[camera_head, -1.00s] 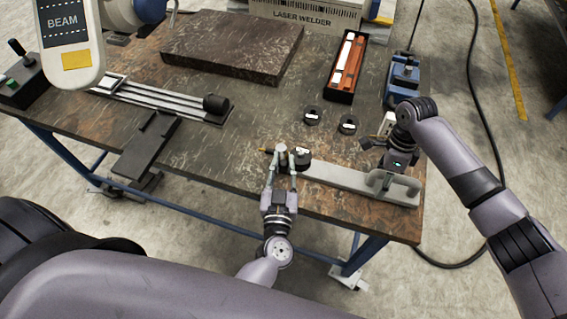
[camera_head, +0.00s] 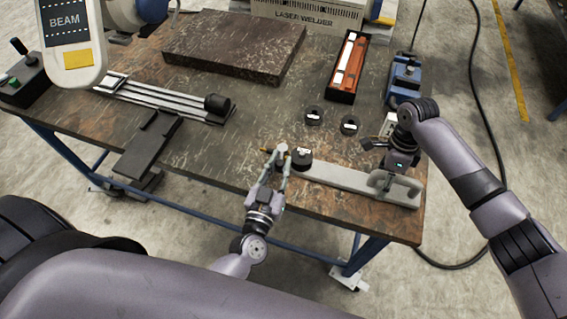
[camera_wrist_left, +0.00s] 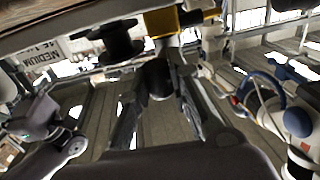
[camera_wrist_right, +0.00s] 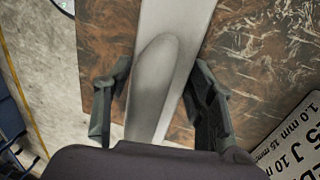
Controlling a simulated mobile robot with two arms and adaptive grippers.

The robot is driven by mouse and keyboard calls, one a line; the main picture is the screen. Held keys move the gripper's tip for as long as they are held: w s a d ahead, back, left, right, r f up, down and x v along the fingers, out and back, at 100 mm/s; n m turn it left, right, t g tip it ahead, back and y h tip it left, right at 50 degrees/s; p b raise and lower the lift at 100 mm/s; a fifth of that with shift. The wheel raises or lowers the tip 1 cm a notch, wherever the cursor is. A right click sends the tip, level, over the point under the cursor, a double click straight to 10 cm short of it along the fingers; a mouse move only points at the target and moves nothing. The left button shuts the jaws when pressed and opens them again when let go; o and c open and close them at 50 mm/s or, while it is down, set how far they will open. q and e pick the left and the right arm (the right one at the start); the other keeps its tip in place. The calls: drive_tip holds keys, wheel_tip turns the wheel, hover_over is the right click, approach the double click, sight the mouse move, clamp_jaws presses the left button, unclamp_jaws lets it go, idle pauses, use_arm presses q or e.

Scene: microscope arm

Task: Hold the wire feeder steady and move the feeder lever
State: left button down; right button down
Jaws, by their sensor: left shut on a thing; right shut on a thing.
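The wire feeder is a long grey bar (camera_head: 335,176) along the table's front right edge, with a black spool (camera_head: 302,160) at its left end and a raised grey handle (camera_head: 401,189) at its right end. My right gripper (camera_head: 384,174) is shut on that handle, which lies between its fingers in the right wrist view (camera_wrist_right: 158,80). My left gripper (camera_head: 276,160) is shut on the feeder lever's dark round knob (camera_wrist_left: 158,80), left of the spool. The spool (camera_wrist_left: 118,42) and a yellow part (camera_wrist_left: 180,18) also show in the left wrist view. The lever's lower part is hidden.
Two black discs (camera_head: 314,115) lie behind the feeder. An orange tray (camera_head: 347,68), a blue vise (camera_head: 404,80) and a dark slab (camera_head: 233,45) stand farther back. A rail fixture (camera_head: 165,100) is at left. A white label card (camera_wrist_right: 290,135) lies beside the handle.

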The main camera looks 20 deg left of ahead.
use_arm(q)
drive_tip(key=m+h, duration=0.1)
drive_tip(key=a+m+h, duration=0.1)
drive_tip(key=h, duration=0.1)
drive_tip(key=m+h, duration=0.1)
drive_tip(key=h, duration=0.1)
drive_tip(key=shift+a, duration=0.4)
use_arm(e)
drive_tip(key=shift+r, duration=0.1)
use_arm(q)
drive_tip(key=shift+w+a+m+g+h, duration=0.1)
drive_tip(key=shift+a+m+g+h, duration=0.3)
drive_tip(key=shift+m+h, duration=0.5)
drive_tip(key=shift+w+a+m+g+h, duration=0.1)
drive_tip(key=shift+a+m+g+h, duration=0.15)
drive_tip(key=shift+m+g+h, duration=0.6)
drive_tip(key=shift+w+a+m+g+h, duration=0.1)
drive_tip(key=shift+a+m+g+h, duration=0.3)
drive_tip(key=shift+h, duration=0.85)
drive_tip(key=shift+m+h, duration=0.25)
drive_tip(key=shift+h, duration=0.05)
drive_tip(key=c, duration=1.4)
unclamp_jaws()
drive_tip(key=shift+s, duration=0.1)
drive_tip(key=shift+c, duration=0.2)
drive_tip(key=v, duration=1.2)
use_arm(e)
drive_tip(key=c, duration=0.6)
unclamp_jaws()
